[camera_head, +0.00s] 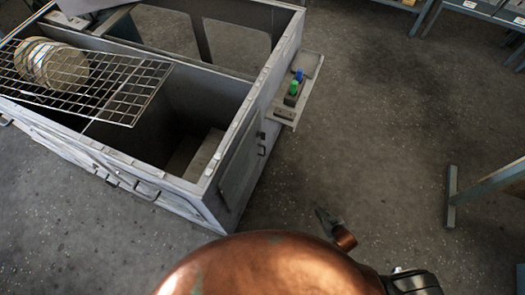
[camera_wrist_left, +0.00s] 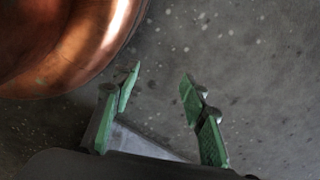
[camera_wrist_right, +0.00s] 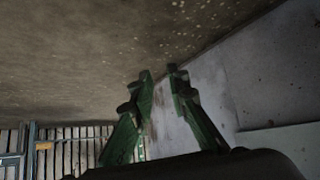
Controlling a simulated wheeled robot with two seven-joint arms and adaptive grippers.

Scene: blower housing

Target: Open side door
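A large grey metal housing (camera_head: 205,72) with an open top stands at the left in the head view. Its right side face carries a panel door (camera_head: 240,167) with a small black handle (camera_head: 262,149); the door looks closed. My right gripper (camera_head: 325,219) is low over the floor, right of this door and apart from it. In the right wrist view my right gripper (camera_wrist_right: 159,73) is empty, its fingertips slightly apart, near a pale grey surface. My left gripper (camera_wrist_left: 162,74) is open and empty above the floor; it is hidden in the head view.
A wire rack (camera_head: 125,87) with several round discs (camera_head: 50,64) lies across the housing top. A small shelf (camera_head: 312,65) with green and blue buttons juts out above the door side. Grey table legs (camera_head: 452,195) stand at the right. The floor between is clear.

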